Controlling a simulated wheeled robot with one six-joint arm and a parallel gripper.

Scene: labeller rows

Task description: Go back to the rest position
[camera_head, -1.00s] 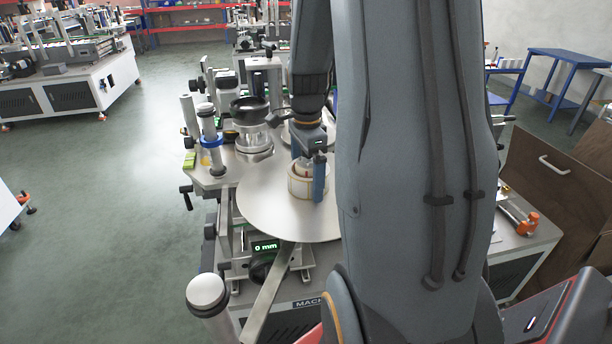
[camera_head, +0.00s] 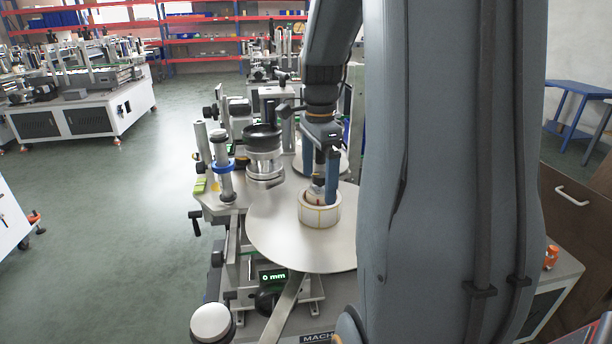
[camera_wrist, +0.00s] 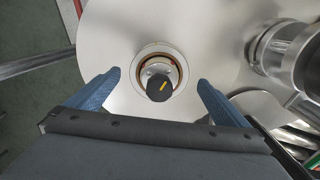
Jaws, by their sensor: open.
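My gripper (camera_head: 322,178) is above the round metal disc (camera_head: 280,240) of the labelling machine, its blue fingers apart. A cream label roll (camera_head: 320,212) lies on the disc around the central hub, below and close to the fingers. In the wrist view my gripper (camera_wrist: 159,80) is spread wide. The roll (camera_wrist: 138,55) shows between and beyond the fingertips as a pale ring around a black knob (camera_wrist: 159,87) with a yellow mark. Nothing is held between the fingers. My arm hides the right side of the machine in the head view.
A black-topped cylinder unit (camera_head: 263,150) and a post with a blue ring (camera_head: 223,166) stand left of the disc. A display (camera_head: 273,276) reads 0 mm. Another machine (camera_head: 85,110) is at the far left. Floor (camera_head: 150,230) to the left is clear.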

